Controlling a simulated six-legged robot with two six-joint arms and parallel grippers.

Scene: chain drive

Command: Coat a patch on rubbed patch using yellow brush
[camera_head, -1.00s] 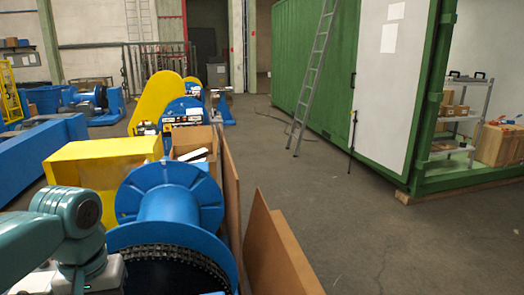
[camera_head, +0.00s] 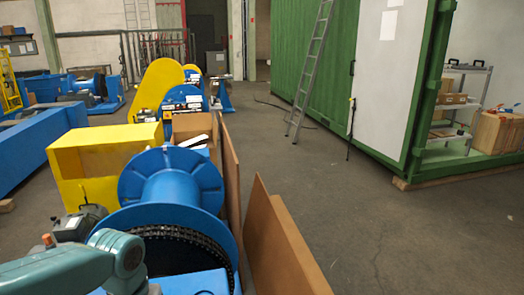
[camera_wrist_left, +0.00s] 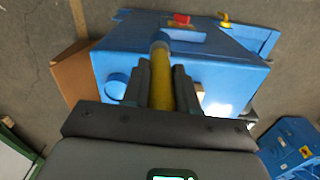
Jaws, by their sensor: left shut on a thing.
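In the left wrist view my left gripper (camera_wrist_left: 162,85) is shut on the yellow brush (camera_wrist_left: 161,75). The brush's yellow handle runs between the two dark fingers and points away from the wrist. I cannot tell whether that darker area is the rubbed patch, or whether the brush touches the housing. In the head view my left arm shows at the lower left, but its gripper is not visible. My right gripper is not in view.
A blue drum (camera_head: 170,190) with a chain stands close by, beside a yellow guard box (camera_head: 95,165). Brown panels (camera_head: 280,245) stand right of it. Open floor (camera_head: 400,235) lies between them and a green container (camera_head: 300,60) with a ladder (camera_head: 313,70).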

